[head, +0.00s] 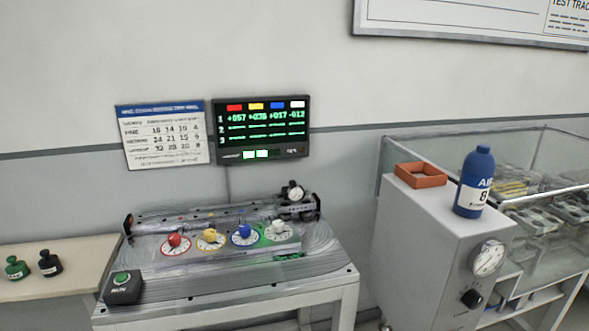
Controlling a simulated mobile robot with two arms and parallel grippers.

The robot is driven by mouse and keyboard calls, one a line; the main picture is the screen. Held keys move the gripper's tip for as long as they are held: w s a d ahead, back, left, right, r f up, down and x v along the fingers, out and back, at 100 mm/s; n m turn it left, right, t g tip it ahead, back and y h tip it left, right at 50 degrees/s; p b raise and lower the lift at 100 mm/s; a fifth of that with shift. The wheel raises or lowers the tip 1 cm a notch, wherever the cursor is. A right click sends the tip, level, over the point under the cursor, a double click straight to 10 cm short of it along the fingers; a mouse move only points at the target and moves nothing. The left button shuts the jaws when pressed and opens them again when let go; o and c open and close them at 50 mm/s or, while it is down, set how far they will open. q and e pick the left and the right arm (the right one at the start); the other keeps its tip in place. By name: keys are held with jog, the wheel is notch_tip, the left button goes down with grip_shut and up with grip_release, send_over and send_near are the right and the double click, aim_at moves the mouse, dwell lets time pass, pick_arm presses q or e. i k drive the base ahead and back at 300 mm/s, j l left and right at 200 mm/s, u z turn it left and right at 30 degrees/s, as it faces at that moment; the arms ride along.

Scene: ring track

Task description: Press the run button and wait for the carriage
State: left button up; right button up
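The run button (122,279) is a green button on a black box marked RUN, at the front left corner of the track table. The carriage (297,196) is a dark unit with a small round gauge, at the right end of the rail along the back of the table (215,309). In front of the rail are red (174,240), yellow (210,236), blue (244,231) and white (278,227) knobs on round dials. A green patch surrounds the white dial. Neither gripper shows in the head view.
A wall display (262,154) shows green figures in row 1. A chart (163,134) hangs beside it. Green (16,267) and black (50,264) weights stand on the left bench.

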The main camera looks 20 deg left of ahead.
aim_at(121, 278)
jog(key=u, duration=1.65)
